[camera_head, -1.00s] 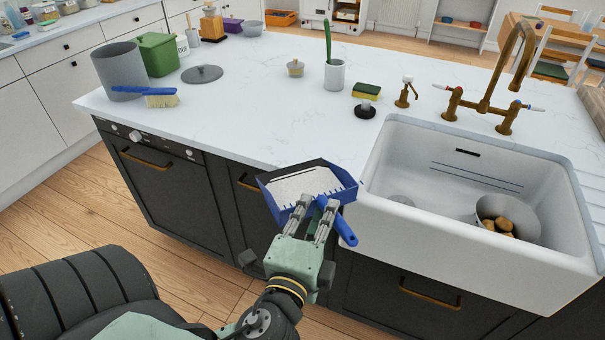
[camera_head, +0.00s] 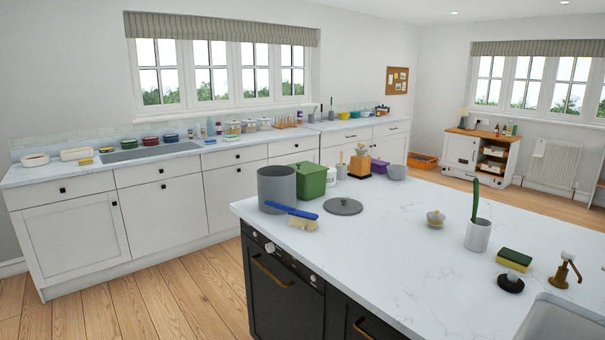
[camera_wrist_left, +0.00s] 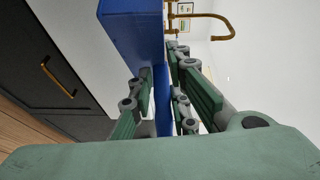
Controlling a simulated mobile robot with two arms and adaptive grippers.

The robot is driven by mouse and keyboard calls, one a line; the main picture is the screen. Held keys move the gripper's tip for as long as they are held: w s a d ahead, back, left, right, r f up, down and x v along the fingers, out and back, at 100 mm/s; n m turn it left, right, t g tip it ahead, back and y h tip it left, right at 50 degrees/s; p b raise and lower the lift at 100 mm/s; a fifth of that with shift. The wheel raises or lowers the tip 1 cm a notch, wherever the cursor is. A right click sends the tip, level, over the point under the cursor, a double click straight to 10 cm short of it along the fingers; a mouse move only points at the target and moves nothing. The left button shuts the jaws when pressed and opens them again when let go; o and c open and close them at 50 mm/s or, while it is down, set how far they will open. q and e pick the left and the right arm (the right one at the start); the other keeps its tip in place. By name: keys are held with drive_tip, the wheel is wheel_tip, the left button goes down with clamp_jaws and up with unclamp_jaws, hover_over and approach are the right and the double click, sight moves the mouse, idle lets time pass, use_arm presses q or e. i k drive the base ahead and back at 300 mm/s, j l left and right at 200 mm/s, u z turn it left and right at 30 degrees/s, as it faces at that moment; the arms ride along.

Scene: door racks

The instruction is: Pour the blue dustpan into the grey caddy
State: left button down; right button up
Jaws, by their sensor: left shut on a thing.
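The grey caddy (camera_head: 276,187), an open round bin, stands upright at the left end of the island in the head view. The blue dustpan (camera_wrist_left: 132,38) shows in the left wrist view, with its handle between the fingers. My left gripper (camera_wrist_left: 160,80) is shut on that handle. The dustpan's tray contents are hidden from the wrist camera. Neither gripper shows in the head view now, and my right gripper is in no current view.
A blue-handled brush (camera_head: 296,215) lies in front of the caddy. A green box (camera_head: 312,180) stands next to it, and a grey lid (camera_head: 343,206) lies to the right. The white worktop (camera_head: 395,245) is mostly clear in the middle. A sponge (camera_head: 514,259) is near the sink.

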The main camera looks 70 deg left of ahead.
sight(275, 183)
drive_tip(key=j+z, duration=0.1)
drive_tip(key=z, duration=0.3)
drive_tip(key=j+z, duration=0.15)
drive_tip(key=z, duration=0.2)
drive_tip(key=j+z, duration=0.1)
drive_tip(key=z, duration=0.3)
drive_tip(key=j+z, duration=0.15)
drive_tip(key=z, duration=0.25)
drive_tip(key=k+j+u, duration=0.25)
drive_tip(key=k, duration=0.35)
drive_tip(key=k+j+u, duration=0.25)
drive_tip(key=k+j, duration=0.25)
drive_tip(key=k+l+u, duration=0.1)
drive_tip(key=k+u, duration=0.7)
drive_tip(key=k+j+u, duration=0.15)
drive_tip(key=k+u, duration=0.25)
drive_tip(key=i, duration=0.05)
